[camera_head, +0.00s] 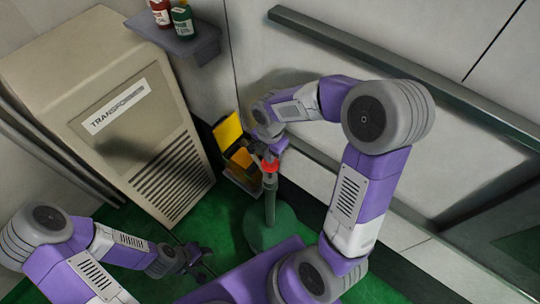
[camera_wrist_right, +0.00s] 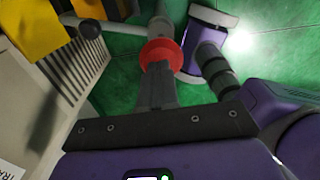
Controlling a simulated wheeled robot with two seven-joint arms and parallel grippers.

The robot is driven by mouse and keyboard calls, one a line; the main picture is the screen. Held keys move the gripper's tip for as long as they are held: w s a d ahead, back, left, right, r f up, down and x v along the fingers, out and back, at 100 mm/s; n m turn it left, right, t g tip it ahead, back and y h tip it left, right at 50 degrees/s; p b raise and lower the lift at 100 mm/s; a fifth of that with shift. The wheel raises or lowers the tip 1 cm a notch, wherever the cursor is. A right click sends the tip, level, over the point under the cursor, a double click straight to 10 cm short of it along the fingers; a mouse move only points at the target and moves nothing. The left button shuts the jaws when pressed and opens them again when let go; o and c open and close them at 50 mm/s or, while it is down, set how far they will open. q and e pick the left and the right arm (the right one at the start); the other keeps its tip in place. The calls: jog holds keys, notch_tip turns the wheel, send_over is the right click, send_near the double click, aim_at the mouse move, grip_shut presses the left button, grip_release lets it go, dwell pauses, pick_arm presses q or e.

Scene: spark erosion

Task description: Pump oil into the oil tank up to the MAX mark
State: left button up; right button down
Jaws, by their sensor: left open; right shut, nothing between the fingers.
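A pump stands on a green round base (camera_head: 268,232) in the head view, with a grey upright pipe (camera_head: 270,205) and a red collar (camera_head: 270,166). The collar also shows in the wrist view (camera_wrist_right: 163,50). A grey rod with a rounded end (camera_wrist_right: 90,28) lies left of it there. My right gripper (camera_wrist_right: 160,72) is shut and empty, its fingertips at the collar; I cannot tell whether they touch. A yellow panel (camera_head: 228,130) and an orange box (camera_head: 242,160) stand behind the pump; which is the oil tank is unclear. No MAX mark is readable. My left gripper (camera_head: 203,260) is open, low near the floor.
A beige cabinet (camera_head: 110,100) with a vented front stands left of the pump. A shelf (camera_head: 195,42) above holds a red bottle (camera_head: 160,12) and a green bottle (camera_head: 183,20). A grey rail (camera_head: 400,70) runs along the wall. Green floor shows around the pump base.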

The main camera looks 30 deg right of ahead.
aim_at(270, 166)
jog(key=shift+f, duration=0.45)
notch_tip(270, 166, down, 5)
jog(key=b, duration=0.3)
jog(key=shift+s+f, duration=0.15)
jog(key=shift+s+a, duration=0.1)
jog(key=shift+r, duration=0.3)
notch_tip(270, 166, up, 5)
jog(key=p, duration=0.4)
notch_tip(270, 166, up, 9)
jog(key=shift+w, duration=0.2)
